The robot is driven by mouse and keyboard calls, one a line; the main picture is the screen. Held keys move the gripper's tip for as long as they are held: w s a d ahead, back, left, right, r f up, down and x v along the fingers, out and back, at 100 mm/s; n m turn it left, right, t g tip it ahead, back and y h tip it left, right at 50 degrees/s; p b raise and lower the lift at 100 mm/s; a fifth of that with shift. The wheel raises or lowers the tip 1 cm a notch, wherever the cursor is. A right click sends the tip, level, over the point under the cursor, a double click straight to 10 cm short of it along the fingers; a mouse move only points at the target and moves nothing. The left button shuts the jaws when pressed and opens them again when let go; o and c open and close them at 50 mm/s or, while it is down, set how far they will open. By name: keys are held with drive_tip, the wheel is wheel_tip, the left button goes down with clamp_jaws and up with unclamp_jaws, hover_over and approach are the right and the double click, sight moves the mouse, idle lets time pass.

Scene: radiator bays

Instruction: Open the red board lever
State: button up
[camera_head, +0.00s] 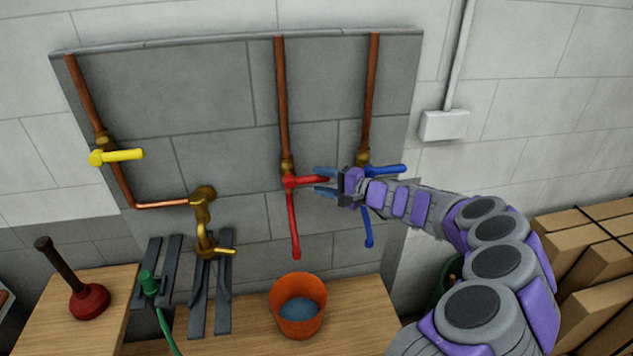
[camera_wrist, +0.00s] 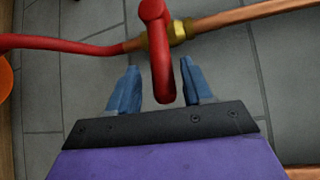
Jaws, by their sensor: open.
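The red lever (camera_head: 310,180) points right from its brass valve on the grey wall board, with a red pipe (camera_head: 294,225) running down below it. My gripper (camera_head: 318,181) reaches in from the right, its blue fingers open above and below the lever's free end. In the wrist view the lever (camera_wrist: 161,60) stands between the two spread fingers of my gripper (camera_wrist: 159,72). A gap shows on each side, wider on the left, so the fingers do not appear to touch it.
A blue lever (camera_head: 388,169) is close behind my gripper on the right pipe. A yellow lever (camera_head: 123,155) and brass tap (camera_head: 203,220) are to the left. An orange bucket (camera_head: 298,306) stands below on the wooden bench. Cardboard boxes (camera_head: 590,250) are at right.

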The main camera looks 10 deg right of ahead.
drive_tip(key=shift+x, duration=1.3)
drive_tip(key=shift+r, duration=0.15)
drive_tip(key=shift+s, duration=0.1)
drive_tip(key=shift+c, duration=0.3)
clamp_jaws()
